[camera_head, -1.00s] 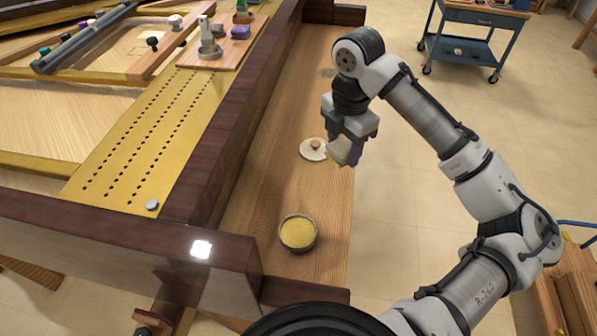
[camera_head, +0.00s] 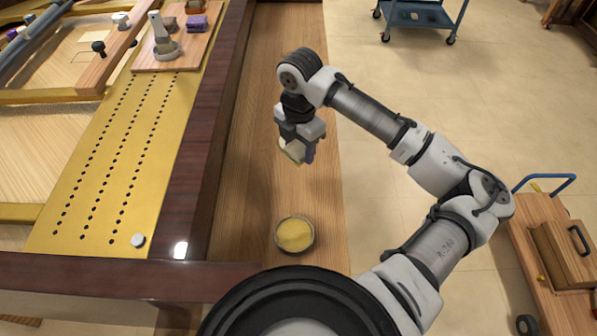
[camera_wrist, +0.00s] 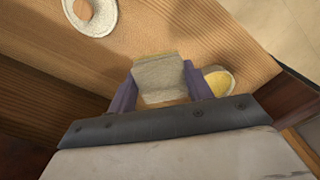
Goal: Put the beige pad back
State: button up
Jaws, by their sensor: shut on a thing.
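My gripper (camera_head: 299,155) is shut on the beige pad (camera_head: 291,151) and holds it over the wooden ledge (camera_head: 335,215). In the wrist view the pad (camera_wrist: 160,80) sits between two purple fingers. In the head view a bowl of yellow grains (camera_head: 294,234) stands on the ledge nearer to me than the gripper. Part of this bowl (camera_wrist: 218,80) shows beside the right finger in the wrist view. A pale round disc (camera_wrist: 93,14) lies at the top left of the wrist view. My gripper and arm hide part of the ledge in the head view.
A dark wooden rail (camera_head: 195,150) runs along the ledge's left side. Beyond it is a gold plate with holes (camera_head: 115,150). The ledge between gripper and bowl looks clear.

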aim_at(299, 182)
notch_tip(299, 182, down, 11)
jog(key=shift+f+p, duration=0.1)
jog(key=shift+p, duration=0.5)
jog(key=shift+f, duration=0.15)
jog(key=o, duration=1)
notch_tip(299, 182, up, 12)
jog(key=shift+r+b, duration=0.15)
jog(key=shift+b, duration=0.5)
